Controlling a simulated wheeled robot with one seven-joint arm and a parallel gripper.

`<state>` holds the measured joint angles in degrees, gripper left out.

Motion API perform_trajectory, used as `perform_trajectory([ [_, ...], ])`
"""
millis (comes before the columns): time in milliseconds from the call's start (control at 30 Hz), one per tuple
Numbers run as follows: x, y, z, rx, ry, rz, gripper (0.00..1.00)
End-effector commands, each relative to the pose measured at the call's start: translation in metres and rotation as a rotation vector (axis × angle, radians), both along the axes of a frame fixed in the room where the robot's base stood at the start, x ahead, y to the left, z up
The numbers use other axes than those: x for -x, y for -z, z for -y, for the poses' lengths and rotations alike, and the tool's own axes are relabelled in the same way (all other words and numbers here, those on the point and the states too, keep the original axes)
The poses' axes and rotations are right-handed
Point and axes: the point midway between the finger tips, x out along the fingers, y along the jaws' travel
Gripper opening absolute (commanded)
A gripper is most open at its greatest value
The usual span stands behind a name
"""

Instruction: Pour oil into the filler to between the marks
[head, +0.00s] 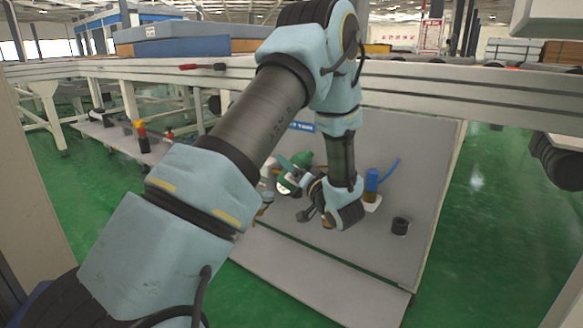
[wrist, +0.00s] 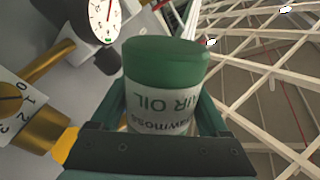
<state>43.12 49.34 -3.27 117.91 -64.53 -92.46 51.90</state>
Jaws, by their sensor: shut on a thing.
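An oil bottle (wrist: 165,85) with a green top and a white label reading "AIR OIL" upside down fills the middle of the wrist view. My gripper (wrist: 160,118) is shut on it, with a dark teal finger on each side. In the head view, green of the bottle (head: 304,159) shows beside my gripper (head: 292,174), partly hidden by my wrist. A scale numbered from 0 (wrist: 18,102) shows at the left of the wrist view beside brass fittings (wrist: 45,128). I cannot make out the filler opening, the oil level or any pouring.
A round dial gauge (wrist: 104,16) is close to the bottle's upper left. A conveyor frame (head: 430,88) runs behind.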

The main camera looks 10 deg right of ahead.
Motion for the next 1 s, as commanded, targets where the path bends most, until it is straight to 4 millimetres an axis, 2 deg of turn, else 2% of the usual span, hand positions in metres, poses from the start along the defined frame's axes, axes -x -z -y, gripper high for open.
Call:
perform_trajectory([
  [500,-0.0004,-0.0082,0.0006,-0.053,0.000,-0.011,0.00],
  [1000,-0.0004,-0.0083,0.0009,-0.066,0.000,-0.014,0.00],
])
